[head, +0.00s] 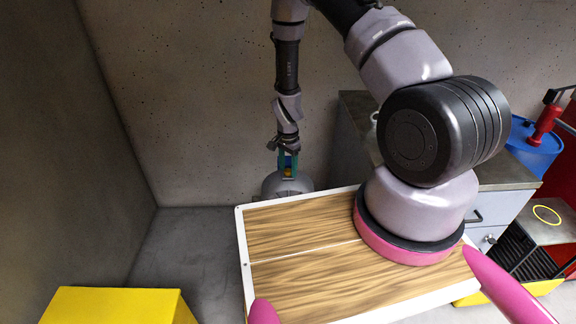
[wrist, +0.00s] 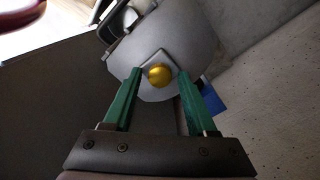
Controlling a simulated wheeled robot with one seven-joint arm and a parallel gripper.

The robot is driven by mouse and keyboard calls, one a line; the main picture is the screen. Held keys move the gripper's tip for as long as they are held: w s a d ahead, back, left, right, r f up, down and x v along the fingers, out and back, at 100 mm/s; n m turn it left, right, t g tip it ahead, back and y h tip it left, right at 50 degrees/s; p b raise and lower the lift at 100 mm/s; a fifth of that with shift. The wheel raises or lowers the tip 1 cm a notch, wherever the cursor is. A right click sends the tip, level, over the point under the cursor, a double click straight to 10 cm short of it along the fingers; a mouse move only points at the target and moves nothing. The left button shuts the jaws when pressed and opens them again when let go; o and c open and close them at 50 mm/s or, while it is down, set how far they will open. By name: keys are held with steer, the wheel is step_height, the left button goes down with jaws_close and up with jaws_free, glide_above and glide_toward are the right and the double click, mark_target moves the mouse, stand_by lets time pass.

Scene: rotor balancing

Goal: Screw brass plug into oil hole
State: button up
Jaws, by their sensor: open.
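The brass plug (wrist: 160,75) shows as a round gold end in the wrist view, on a light square pad of a grey rounded housing (wrist: 200,40). My gripper (wrist: 159,76) has green fingers, one to each side of the plug, with visible gaps; it is open. In the head view, my gripper (head: 287,158) points down just above the grey housing (head: 284,186), and the plug (head: 288,170) is a small gold spot below the fingers. The oil hole is not visible, and I cannot tell how deep the plug sits.
A wood-topped board with white edges (head: 241,240) lies in front of the housing. A concrete wall (head: 190,100) stands behind. A grey cabinet (head: 492,208), a blue drum (head: 535,155) and a yellow box (head: 115,305) stand around. Grey floor (head: 180,240) is clear at left.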

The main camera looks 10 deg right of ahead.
jaws_close()
steer(key=shift+r, duration=2.55)
